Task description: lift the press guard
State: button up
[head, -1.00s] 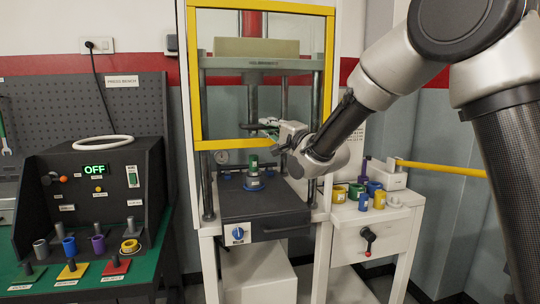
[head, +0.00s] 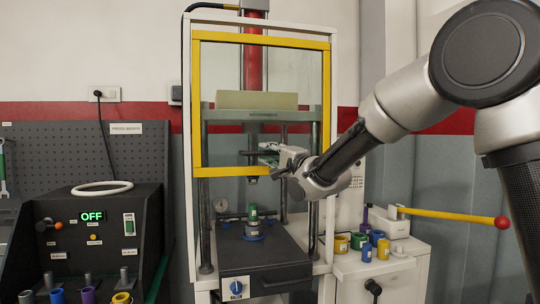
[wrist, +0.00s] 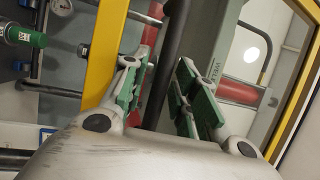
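The press guard is a yellow frame (head: 260,172) on the front of the press. Its lower bar hangs above the work space, so the front is partly uncovered. My gripper (head: 266,152) is at the guard's lower part, just above that bar. In the wrist view the yellow frame (wrist: 103,55) runs beside my gripper (wrist: 160,95). The exact finger contact is partly hidden in the head view.
A green-topped piece (head: 253,222) stands on the press bed (head: 262,262) below the guard. A yellow lever (head: 450,214) with a red ball sticks out at the right, near coloured rings (head: 383,248). The control box (head: 95,235) at left reads OFF.

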jog(key=shift+s, duration=0.1)
jog(key=v, duration=1.2)
